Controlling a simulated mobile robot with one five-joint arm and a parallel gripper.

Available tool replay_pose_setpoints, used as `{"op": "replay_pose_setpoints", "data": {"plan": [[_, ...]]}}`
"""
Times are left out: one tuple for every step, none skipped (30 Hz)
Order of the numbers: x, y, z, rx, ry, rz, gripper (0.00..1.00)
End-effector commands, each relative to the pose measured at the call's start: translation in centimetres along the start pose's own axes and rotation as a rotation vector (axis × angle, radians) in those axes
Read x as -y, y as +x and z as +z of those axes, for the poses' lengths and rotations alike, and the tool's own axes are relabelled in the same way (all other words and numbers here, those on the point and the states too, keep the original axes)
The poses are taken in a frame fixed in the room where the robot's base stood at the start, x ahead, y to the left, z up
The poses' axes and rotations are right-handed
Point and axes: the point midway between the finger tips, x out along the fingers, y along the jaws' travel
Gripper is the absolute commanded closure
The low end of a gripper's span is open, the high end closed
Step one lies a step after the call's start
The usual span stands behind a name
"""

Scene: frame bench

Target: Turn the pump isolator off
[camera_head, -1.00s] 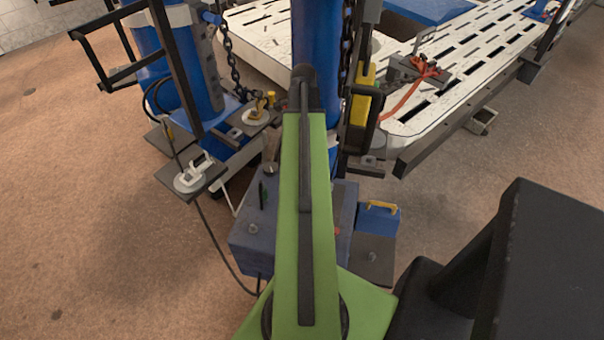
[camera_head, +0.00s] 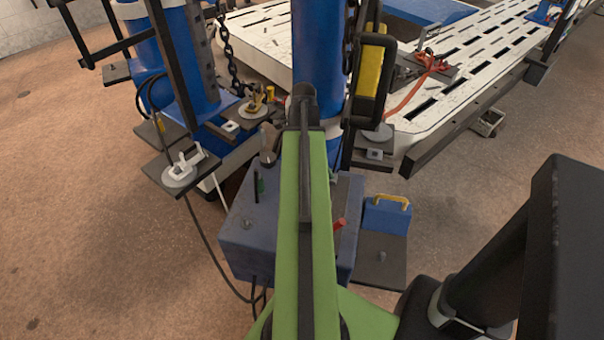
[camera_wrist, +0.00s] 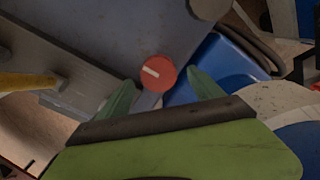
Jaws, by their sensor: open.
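A round red knob (camera_wrist: 158,73) with a white pointer line, which looks like the pump isolator, shows in the wrist view on a blue-grey surface. The white line slants down to the right in the picture. My gripper (camera_wrist: 164,90) is open, with one green fingertip on each side of the knob's lower edge. I cannot tell whether either finger touches it. In the head view, a red part (camera_head: 339,223) shows on the blue-grey box (camera_head: 250,240), just right of my green arm. My gripper is hidden behind the arm there.
A blue case with a yellow handle (camera_head: 392,201) stands right of the box. A hammer (camera_head: 268,146) and a small green item (camera_head: 260,186) are on its left. Blue columns (camera_head: 318,60), a chain (camera_head: 228,45) and a black-and-yellow part (camera_head: 371,75) rise behind. Open floor lies left and right.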

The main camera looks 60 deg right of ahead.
Motion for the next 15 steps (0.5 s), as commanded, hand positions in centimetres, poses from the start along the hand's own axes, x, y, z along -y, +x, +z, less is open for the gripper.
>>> {"op": "replay_pose_setpoints", "data": {"plan": [[0.0, 1.9, 0.0, 0.0, 0.0, 0.0, 0.24], [0.0, 2.2, 0.0, 0.0, 0.0, 0.0, 0.24], [0.0, 2.6, 0.0, 0.0, 0.0, 0.0, 0.24], [0.0, 2.8, 0.0, 0.0, 0.0, 0.0, 0.24], [0.0, 2.9, 0.0, 0.0, 0.0, 0.0, 0.24], [0.0, 3.0, 0.0, 0.0, 0.0, 0.0, 0.24], [0.0, 3.0, 0.0, 0.0, 0.0, 0.0, 0.24], [0.0, 2.9, 0.0, 0.0, 0.0, 0.0, 0.24], [0.0, 2.8, 0.0, 0.0, 0.001, 0.0, 0.24], [0.0, 2.8, 0.0, 0.0, 0.001, 0.0, 0.24], [0.0, 2.7, 0.0, 0.0, 0.001, 0.0, 0.24], [0.0, 2.7, 0.0, 0.0, 0.001, 0.0, 0.24], [0.0, 2.7, -0.1, 0.0, 0.001, 0.0, 0.24], [0.0, 2.7, -0.1, 0.0, 0.001, 0.0, 0.26], [0.0, 2.7, -0.1, 0.0, 0.001, 0.0, 0.31]]}}
